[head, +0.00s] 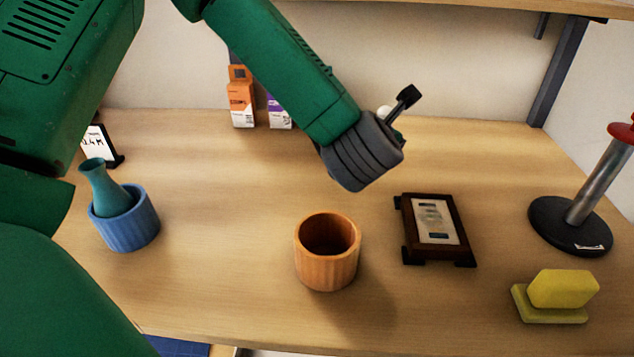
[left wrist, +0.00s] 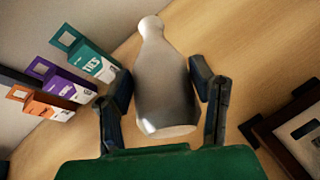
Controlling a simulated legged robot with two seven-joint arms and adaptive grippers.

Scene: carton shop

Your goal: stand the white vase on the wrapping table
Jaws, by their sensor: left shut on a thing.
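The white vase (left wrist: 165,85) is between the two fingers of my left gripper (left wrist: 161,84) in the left wrist view. The gripper is shut on its body, with the narrow neck pointing away from the camera and the flat base toward it. In the head view only a small white bit of the vase (head: 384,111) shows behind my left gripper (head: 400,108), which is over the back part of the wooden table (head: 200,190). Most of the vase is hidden there by my wrist. My right gripper is in neither view.
A blue pot (head: 125,225) holds a teal vase (head: 103,188). A yellow block (head: 563,290) and a round-based post (head: 572,228) stand right. Boxes (head: 241,98) line the wall.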

